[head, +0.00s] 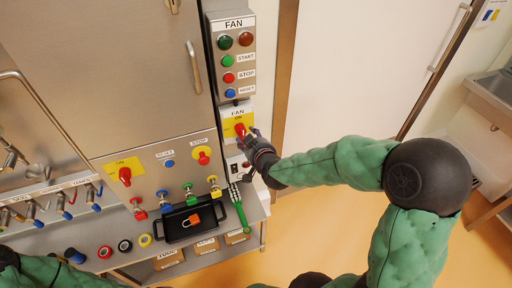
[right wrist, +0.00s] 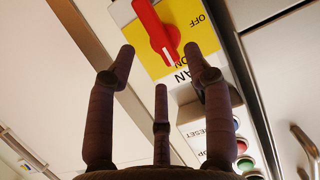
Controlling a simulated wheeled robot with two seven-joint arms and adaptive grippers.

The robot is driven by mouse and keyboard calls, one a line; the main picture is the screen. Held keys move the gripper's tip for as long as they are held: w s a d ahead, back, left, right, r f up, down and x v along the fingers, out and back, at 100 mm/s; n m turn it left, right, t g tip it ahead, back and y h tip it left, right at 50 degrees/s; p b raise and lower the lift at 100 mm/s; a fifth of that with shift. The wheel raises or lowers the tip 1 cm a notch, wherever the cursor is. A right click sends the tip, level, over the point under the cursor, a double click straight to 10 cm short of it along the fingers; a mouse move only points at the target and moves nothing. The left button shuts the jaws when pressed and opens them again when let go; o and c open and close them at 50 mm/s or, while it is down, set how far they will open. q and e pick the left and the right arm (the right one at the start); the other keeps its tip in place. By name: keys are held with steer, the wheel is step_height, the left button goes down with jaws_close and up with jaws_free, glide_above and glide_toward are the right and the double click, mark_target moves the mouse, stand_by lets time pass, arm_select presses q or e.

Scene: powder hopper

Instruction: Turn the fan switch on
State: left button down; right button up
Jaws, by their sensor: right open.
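The fan switch (head: 240,130) is a red rotary handle on a yellow plate under a FAN label on the narrow steel column. In the right wrist view the switch (right wrist: 157,32) appears upside down, and its white-marked end lies close to the ON label, with OFF off to the side. My right gripper (head: 254,137) is just to the lower right of the switch. In its wrist view the gripper (right wrist: 157,62) has its fingers spread and empty, with the handle ahead between the outer fingertips. I see no clear contact. My left gripper is out of view.
Above the switch is a FAN button box (head: 233,60) with lamps and START, STOP and RESET buttons. To the left, a steel panel carries another red switch (head: 125,175) on yellow. A black tray (head: 190,237) sits below. A pale door (head: 340,70) stands at right.

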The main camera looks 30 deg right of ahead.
steer(key=v, duration=0.7)
steer(key=shift+s, duration=0.35)
steer(key=shift+a, duration=0.15)
steer(key=a+f+g+y, duration=0.25)
steer(key=a+f, duration=0.25)
steer(key=f, duration=0.5)
steer(key=a+f+g+y, duration=0.2)
steer(key=a+f+g, duration=0.25)
steer(key=f, duration=0.65)
steer(key=s+a+f+g+y, duration=0.1)
steer(key=s+a+f+g, duration=0.1)
steer(key=s+a+f, duration=0.3)
steer(key=s+a+f+g+y, duration=0.1)
steer(key=s+a+f+g, duration=0.2)
steer(key=f, duration=0.9)
steer(key=s+a, duration=0.3)
steer(key=s, duration=0.2)
steer(key=shift+s+a+f+g, duration=0.25)
steer(key=shift+s+f+g, duration=0.05)
steer(key=shift+s+f, duration=0.1)
